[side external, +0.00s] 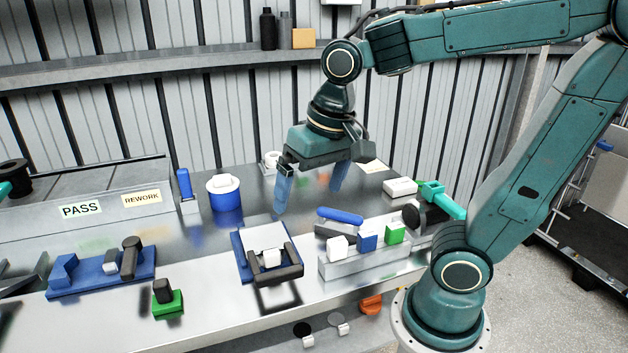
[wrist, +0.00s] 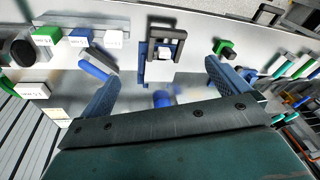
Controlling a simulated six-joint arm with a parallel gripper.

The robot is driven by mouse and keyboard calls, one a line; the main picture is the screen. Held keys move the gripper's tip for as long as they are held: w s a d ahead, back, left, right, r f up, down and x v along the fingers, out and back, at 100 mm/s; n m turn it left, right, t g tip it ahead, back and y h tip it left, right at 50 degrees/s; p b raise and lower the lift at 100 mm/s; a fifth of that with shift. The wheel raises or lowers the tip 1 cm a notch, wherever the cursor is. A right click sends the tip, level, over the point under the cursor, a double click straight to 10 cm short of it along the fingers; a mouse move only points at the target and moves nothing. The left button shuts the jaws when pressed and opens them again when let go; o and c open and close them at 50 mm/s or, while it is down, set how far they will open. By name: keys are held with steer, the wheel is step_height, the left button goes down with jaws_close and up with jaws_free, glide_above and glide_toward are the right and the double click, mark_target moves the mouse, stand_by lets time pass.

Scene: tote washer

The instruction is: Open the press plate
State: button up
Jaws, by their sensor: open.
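The press (side external: 245,258) stands near the front middle of the metal bench, with a blue base, a pale flat plate and a black U-shaped handle (side external: 277,274). A small white block sits within the handle's arms. The wrist view shows the press (wrist: 143,62) at top centre, with its black handle (wrist: 166,33) at the far end. I cannot tell for sure how far the plate is raised. My gripper (side external: 311,196) is open and empty, with blue fingers pointing down, above and behind the press. In the wrist view the fingers (wrist: 161,69) are spread either side of it, not touching.
A blue round container (side external: 226,199) is behind left. A green-based knob (side external: 167,298) and blue fixture (side external: 100,275) lie left.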

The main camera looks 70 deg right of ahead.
mark_target(279, 272)
steer(key=w+a+f+m+g, duration=0.2)
steer(key=w+f+m, duration=0.2)
steer(key=w, duration=0.2)
steer(key=shift+a+g, duration=0.15)
steer(key=shift+g, duration=0.25)
step_height(279, 272, down, 14)
steer(key=shift+r, duration=0.2)
stand_by(0.4)
steer(key=shift+c, duration=0.2)
steer(key=c, duration=1.1)
